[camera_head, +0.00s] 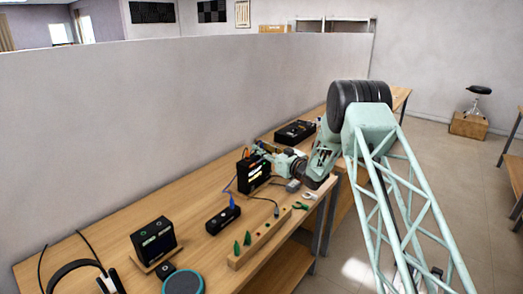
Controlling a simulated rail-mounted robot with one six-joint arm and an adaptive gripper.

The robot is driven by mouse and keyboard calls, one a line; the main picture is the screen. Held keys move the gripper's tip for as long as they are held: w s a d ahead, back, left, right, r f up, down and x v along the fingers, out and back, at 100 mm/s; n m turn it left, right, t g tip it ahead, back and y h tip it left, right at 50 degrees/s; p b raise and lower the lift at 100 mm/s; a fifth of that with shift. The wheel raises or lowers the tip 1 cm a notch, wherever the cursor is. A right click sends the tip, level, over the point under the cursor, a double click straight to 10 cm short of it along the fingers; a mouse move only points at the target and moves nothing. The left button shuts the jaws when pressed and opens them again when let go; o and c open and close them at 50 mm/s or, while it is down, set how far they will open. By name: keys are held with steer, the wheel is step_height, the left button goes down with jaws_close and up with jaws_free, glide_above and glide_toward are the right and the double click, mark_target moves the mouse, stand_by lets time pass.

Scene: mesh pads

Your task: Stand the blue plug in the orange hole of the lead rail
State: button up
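The lead rail (262,246) is a long, narrow wooden block near the front edge of the bench. Two green cone-shaped plugs (247,238) stand at its left end, and small dark spots show along its top. I cannot make out which hole is orange. A small blue piece, seemingly the blue plug (232,203), is upright at a low black box (222,220) left of the rail, with a blue cable rising from it. My gripper (264,150) is small and partly lost among dark equipment behind the rail, apart from the blue piece. Its fingers are not clear.
A black device with a lit front (253,173) stands near my gripper. Another black box (153,241), a teal-rimmed disc (184,283) and headphones (84,276) are at the left. Loose cables and small tools lie by the rail. A grey partition (150,120) runs behind the bench.

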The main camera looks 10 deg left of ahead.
steer(key=c, duration=0.9)
steer(key=shift+r+p, duration=0.45)
steer(key=shift+r, duration=1.3)
steer(key=s+d, duration=0.2)
steer(key=s, duration=0.2)
steer(key=s+d+r+p, duration=0.1)
steer(key=s+d, duration=0.1)
steer(key=s, duration=0.3)
steer(key=s+d, duration=0.3)
steer(key=s, duration=0.2)
steer(key=shift+s+r, duration=0.2)
steer(key=shift+r, duration=0.05)
steer(key=shift+p, duration=0.3)
